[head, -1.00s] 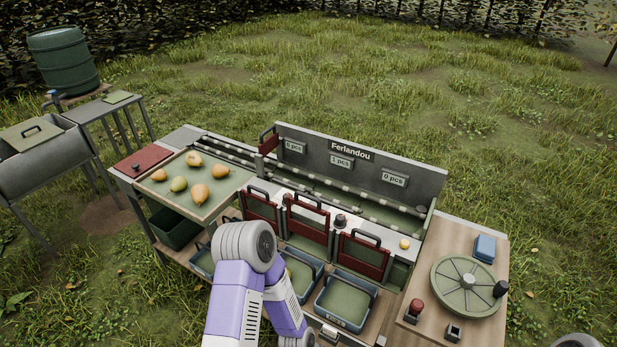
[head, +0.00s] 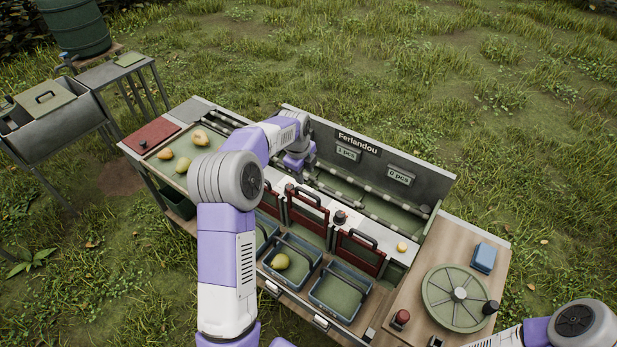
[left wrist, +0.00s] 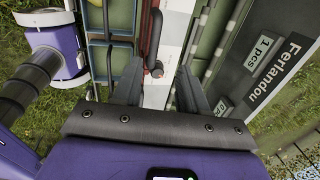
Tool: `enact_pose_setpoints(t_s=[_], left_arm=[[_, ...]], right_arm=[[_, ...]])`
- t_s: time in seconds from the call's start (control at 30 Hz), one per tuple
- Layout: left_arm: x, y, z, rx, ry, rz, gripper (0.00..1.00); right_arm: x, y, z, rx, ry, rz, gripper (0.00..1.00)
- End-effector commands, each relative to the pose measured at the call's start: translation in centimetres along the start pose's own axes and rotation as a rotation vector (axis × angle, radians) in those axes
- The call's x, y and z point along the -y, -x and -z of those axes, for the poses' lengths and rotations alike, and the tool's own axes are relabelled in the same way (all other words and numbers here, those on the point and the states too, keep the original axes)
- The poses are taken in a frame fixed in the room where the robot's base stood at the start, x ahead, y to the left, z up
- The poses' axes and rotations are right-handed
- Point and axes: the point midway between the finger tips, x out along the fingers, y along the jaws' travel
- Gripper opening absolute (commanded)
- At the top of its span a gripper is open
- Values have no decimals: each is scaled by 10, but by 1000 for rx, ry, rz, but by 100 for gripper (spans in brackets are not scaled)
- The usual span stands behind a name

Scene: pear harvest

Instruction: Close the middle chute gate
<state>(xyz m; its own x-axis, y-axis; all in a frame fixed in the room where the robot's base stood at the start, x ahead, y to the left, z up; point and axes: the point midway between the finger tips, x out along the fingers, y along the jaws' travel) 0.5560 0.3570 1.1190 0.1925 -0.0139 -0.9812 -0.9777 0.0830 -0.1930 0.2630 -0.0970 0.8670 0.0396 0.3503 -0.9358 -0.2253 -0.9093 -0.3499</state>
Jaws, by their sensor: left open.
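The middle chute gate (head: 307,212) is a dark red frame with a dark handle on top, standing higher than the red gates to its left and right (head: 360,252). My left gripper (head: 297,163) is above the back of the sorting bench, behind the gates and near the rail. In the left wrist view my left gripper (left wrist: 160,82) is open and empty. A dark handle (left wrist: 156,40) on a red frame shows ahead between its fingers, apart from them; I cannot tell for certain which gate it belongs to. My right gripper is out of view.
A yellow-green pear (head: 280,261) lies in the middle blue bin. The right bin (head: 340,293) is empty. A sign panel (head: 400,178) stands along the back. A green turntable (head: 458,298) and a blue box (head: 484,253) are at right. Several pears lie on the left tray (head: 160,172).

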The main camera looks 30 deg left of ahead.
Motion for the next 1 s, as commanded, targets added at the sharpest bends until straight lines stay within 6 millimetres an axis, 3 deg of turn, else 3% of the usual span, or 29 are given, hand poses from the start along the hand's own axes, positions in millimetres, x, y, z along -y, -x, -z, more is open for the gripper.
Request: enact_pose_setpoints(t_s=[0.3, 0.7, 1.0], left_arm=[[-1, -49, 1, -2, 2, -3, 42], [0, -59, 1, -1, 3, 0, 42], [0, -59, 1, -2, 3, 0, 0]], right_arm=[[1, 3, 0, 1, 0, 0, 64], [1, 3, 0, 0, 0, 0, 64], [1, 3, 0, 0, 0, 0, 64]])
